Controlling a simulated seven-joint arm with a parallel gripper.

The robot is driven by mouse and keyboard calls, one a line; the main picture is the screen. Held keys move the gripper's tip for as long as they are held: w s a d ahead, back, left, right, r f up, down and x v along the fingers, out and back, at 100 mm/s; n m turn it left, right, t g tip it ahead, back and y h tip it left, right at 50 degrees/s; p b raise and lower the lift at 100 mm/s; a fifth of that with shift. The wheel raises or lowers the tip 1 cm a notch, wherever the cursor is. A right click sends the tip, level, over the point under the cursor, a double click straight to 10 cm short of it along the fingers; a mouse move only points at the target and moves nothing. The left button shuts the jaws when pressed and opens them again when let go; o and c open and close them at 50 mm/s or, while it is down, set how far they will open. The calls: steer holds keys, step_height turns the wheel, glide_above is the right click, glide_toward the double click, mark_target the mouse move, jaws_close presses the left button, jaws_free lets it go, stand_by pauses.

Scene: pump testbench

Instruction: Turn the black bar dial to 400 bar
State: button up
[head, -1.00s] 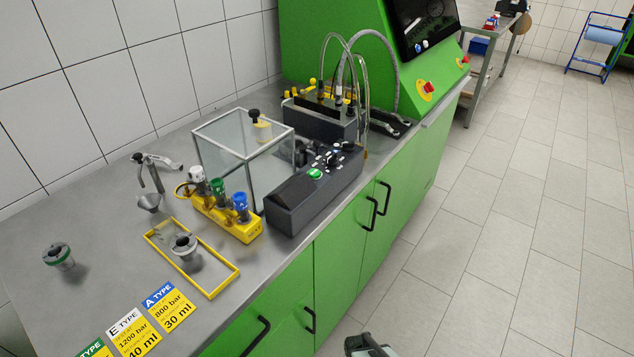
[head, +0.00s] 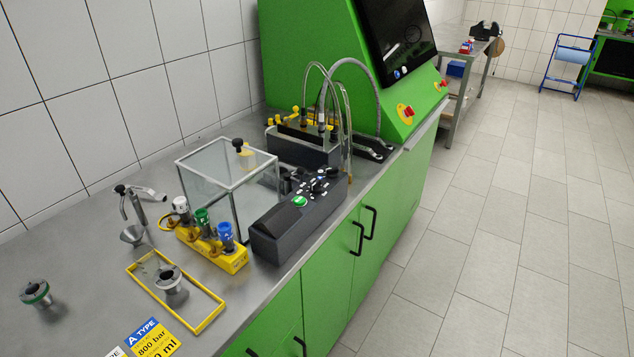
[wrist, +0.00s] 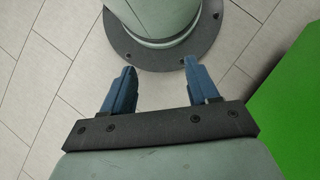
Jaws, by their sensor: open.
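The dark control box (head: 290,222) stands on the metal bench in the head view. A green button (head: 299,201) and small black knobs sit on its top. A black dial (head: 320,186) with pale marks around it is near the middle of the panel, and another black knob (head: 332,171) is behind it. The bar numbers are too small to read. My gripper (wrist: 157,68) shows only in the wrist view. Its two blue fingers are apart and empty, over the floor beside my round base. It is away from the dial.
A glass box (head: 225,180) stands behind the control box. A yellow holder (head: 212,247) with several coloured injectors is left of it. Hoses (head: 347,75) arch over a dark block at the back. A yellow frame (head: 208,322) lies toward the bench's front.

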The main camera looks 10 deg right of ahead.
steer(key=shift+o, duration=0.2)
steer(key=w+d+r, duration=0.1)
steer(key=w, duration=0.5)
steer(key=w+d+r+t, duration=0.1)
steer(key=w+r, duration=0.1)
steer(key=w, duration=0.4)
steer(key=shift+w+d+m+t, duration=0.15)
steer(key=shift+d+m+t, duration=0.15)
steer(key=shift+d+m, duration=0.1)
steer(key=w+d+r+m+t, duration=0.1)
steer(key=w+d+r+t, duration=0.1)
steer(key=w+d+r, duration=0.55)
steer(key=w+d+r+m+t+h, duration=0.1)
steer(key=w+d+r, duration=0.2)
steer(key=w+r, duration=0.85)
steer(key=w+d+r+m+t, duration=0.1)
steer(key=w+d+r+t, duration=0.1)
steer(key=w+d+r, duration=0.55)
step_height(320, 180, up, 42)
steer(key=r+n+t+y, duration=0.1)
steer(key=n+t+y, duration=0.25)
steer(key=n, duration=0.95)
glide_above(317, 183)
steer(key=s+d, duration=0.4)
steer(key=shift+y, duration=0.35)
steer(key=x, duration=1.4)
steer(key=shift+s+d+f, duration=0.15)
steer(key=shift+s, duration=0.15)
